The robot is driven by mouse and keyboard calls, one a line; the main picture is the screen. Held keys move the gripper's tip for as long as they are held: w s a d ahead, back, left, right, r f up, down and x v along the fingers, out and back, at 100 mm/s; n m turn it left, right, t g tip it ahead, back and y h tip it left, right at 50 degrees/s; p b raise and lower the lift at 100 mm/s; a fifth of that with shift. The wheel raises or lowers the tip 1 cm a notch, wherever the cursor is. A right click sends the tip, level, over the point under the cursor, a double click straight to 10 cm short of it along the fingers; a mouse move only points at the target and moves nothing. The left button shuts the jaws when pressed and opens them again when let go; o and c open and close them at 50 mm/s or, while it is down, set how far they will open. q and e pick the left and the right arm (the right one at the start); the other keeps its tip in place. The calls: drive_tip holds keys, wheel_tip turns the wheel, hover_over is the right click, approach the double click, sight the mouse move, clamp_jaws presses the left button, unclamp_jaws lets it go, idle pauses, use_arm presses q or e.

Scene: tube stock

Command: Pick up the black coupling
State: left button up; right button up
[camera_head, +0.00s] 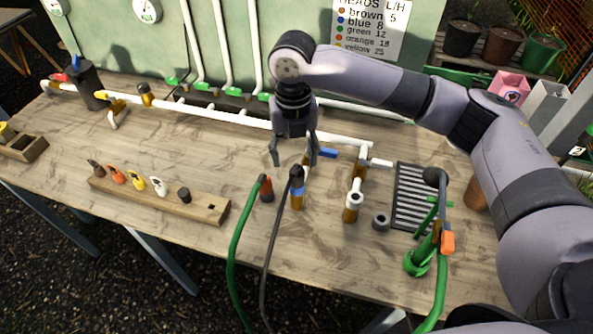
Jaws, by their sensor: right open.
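My right gripper (294,158) is open and points down over the bench, with nothing seen between its fingers. Its fingertips show close to the white pipe and just above the dark end of a thin black hose (283,212) on a blue-banded post (297,194); I cannot tell whether they touch. A short dark ring-shaped coupling (381,222) stands alone on the bench, to the right of and nearer than the gripper. Another small black piece (184,195) stands on the wooden rack at left; which one is the named coupling is not certain. My left gripper is out of view.
A long white pipe (235,118) runs across the bench (150,255). The wooden rack (209,209) holds several coloured heads. A white fitting on a brass base (353,200), a slatted grey tray (412,190) and a green tap with hose (420,260) stand near the ring.

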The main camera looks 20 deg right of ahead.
sight(297, 174)
drive_tip(key=shift+f, duration=0.95)
drive_tip(key=f, duration=0.1)
drive_tip(key=f+p, duration=0.1)
drive_tip(key=f, duration=0.1)
drive_tip(key=f+p, duration=0.1)
drive_tip(key=shift+s+d+f, duration=0.15)
drive_tip(key=shift+d+f, duration=0.05)
drive_tip(key=shift+d, duration=0.2)
drive_tip(key=shift+f, duration=0.25)
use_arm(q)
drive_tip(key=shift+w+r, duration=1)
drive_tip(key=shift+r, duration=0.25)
use_arm(e)
drive_tip(key=shift+a, duration=0.1)
drive_tip(key=shift+c, duration=0.4)
drive_tip(key=c, duration=0.7)
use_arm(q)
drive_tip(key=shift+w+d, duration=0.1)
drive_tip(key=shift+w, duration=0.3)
use_arm(e)
drive_tip(key=c, duration=0.5)
